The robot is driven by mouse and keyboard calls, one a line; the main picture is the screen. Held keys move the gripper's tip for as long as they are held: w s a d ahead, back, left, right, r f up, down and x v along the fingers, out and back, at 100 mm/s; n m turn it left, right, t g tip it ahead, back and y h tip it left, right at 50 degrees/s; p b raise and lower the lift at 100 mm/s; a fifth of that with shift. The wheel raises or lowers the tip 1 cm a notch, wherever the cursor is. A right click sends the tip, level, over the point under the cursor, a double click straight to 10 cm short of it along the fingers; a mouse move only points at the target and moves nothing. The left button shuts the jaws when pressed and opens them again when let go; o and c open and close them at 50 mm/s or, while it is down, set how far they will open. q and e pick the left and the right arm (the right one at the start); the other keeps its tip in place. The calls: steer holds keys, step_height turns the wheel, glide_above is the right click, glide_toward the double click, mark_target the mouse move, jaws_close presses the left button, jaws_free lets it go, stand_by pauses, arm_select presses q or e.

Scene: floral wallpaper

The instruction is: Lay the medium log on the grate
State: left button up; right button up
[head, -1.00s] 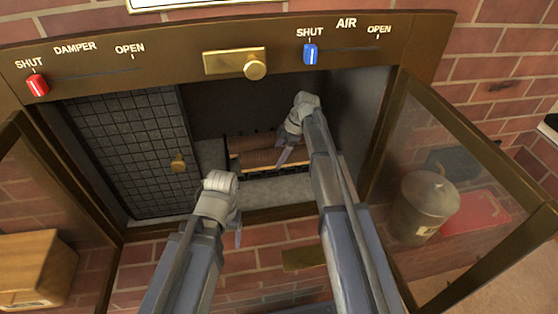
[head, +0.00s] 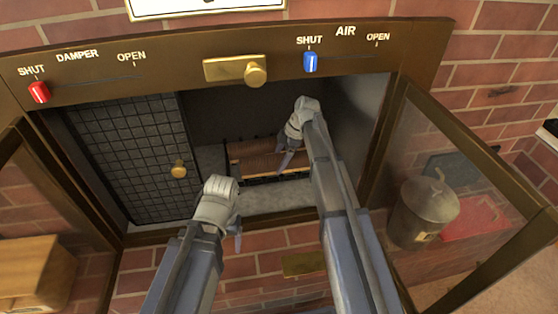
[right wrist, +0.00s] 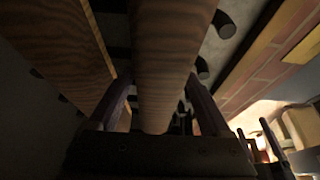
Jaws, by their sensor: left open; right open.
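Logs (head: 256,147) lie on the dark grate (head: 262,181) inside the open firebox. In the right wrist view one brown log (right wrist: 172,55) runs lengthwise between the fingers, and a wider piece of wood (right wrist: 50,45) lies to its left. Which of these is the medium log I cannot tell for sure. My right gripper (head: 287,158) is inside the firebox at the right end of the logs, open, with its fingers (right wrist: 158,105) on either side of the log. My left gripper (head: 238,238) is open and empty in front of the firebox opening.
Glass doors stand open at left and right (head: 460,180). A dark mesh screen (head: 130,150) with a brass knob covers the firebox's left side. A lidded metal bucket (head: 422,212) shows through the right door. A wooden box (head: 38,270) is at lower left. Damper and air sliders run above.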

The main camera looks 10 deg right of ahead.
steer(key=p+v, duration=1)
steer(key=v, duration=0.1)
steer(key=shift+d+r, duration=0.1)
steer(key=shift+r, duration=0.3)
arm_select(q)
step_height(320, 180, up, 11)
steer(key=shift+f, duration=0.15)
arm_select(e)
steer(key=s+a+m+h, duration=0.2)
steer(key=s+a+m, duration=0.2)
steer(key=s, duration=0.5)
steer(key=s+a+f+m+h, duration=0.1)
steer(key=s+a+m, duration=0.3)
steer(key=s, duration=0.5)
steer(key=s+a+m+h, duration=0.3)
steer(key=s+m, duration=0.3)
steer(key=s, duration=0.3)
steer(key=shift+s+a+f, duration=0.3)
steer(key=shift+a+f, duration=0.05)
steer(key=shift+a, duration=0.55)
